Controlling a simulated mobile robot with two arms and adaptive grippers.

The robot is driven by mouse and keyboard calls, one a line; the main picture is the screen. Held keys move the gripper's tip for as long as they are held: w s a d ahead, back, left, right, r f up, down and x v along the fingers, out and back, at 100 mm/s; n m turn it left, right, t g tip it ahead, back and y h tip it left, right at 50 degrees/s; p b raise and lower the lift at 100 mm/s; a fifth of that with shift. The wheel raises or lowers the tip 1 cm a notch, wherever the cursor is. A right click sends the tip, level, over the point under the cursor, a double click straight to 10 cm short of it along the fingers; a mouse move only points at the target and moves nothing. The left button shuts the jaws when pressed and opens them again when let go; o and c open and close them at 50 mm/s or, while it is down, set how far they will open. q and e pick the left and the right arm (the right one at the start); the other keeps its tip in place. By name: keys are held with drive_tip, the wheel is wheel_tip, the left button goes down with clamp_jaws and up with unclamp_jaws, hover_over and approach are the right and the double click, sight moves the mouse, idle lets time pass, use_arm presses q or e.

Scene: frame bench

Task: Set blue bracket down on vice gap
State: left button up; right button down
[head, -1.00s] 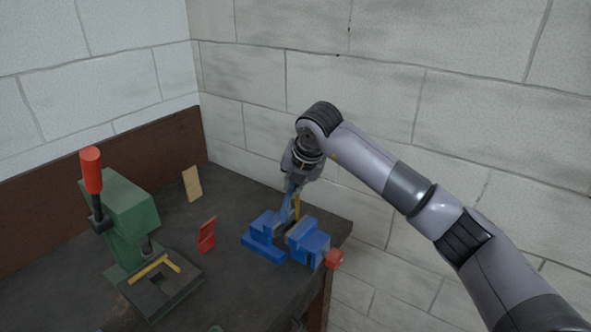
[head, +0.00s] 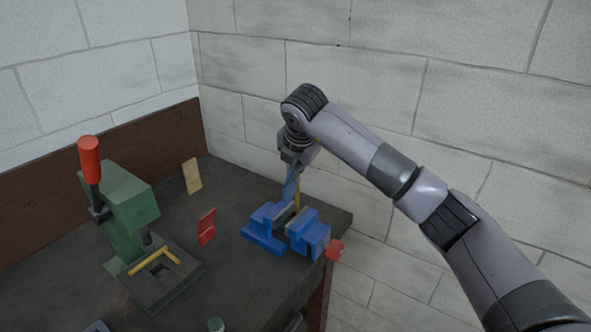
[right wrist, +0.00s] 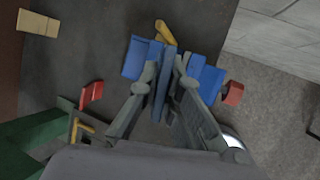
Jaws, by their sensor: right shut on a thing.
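The blue vice (head: 309,233) stands near the right edge of the bench, its two jaw blocks apart with a gap between them. My right gripper (head: 295,168) points down above the vice and is shut on the blue bracket (head: 291,187). The bracket hangs upright over the gap; whether its lower end touches the vice I cannot tell. In the right wrist view the bracket (right wrist: 161,85) runs between the fingers, with blue vice parts (right wrist: 137,58) on both sides. My left gripper is not in view.
A yellow piece (head: 297,200) stands upright by the vice gap. A red bracket (head: 207,227) and a tan block (head: 192,176) are on the bench to the left. A green press (head: 125,215) with a red handle is farther left. Walls close off the back.

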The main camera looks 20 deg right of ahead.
drive_tip(key=shift+f+b, duration=2.5)
drive_tip(key=shift+f, duration=0.7)
drive_tip(key=shift+f+b, duration=1.25)
drive_tip(key=shift+f, duration=0.25)
drive_tip(key=c, duration=1.7)
unclamp_jaws()
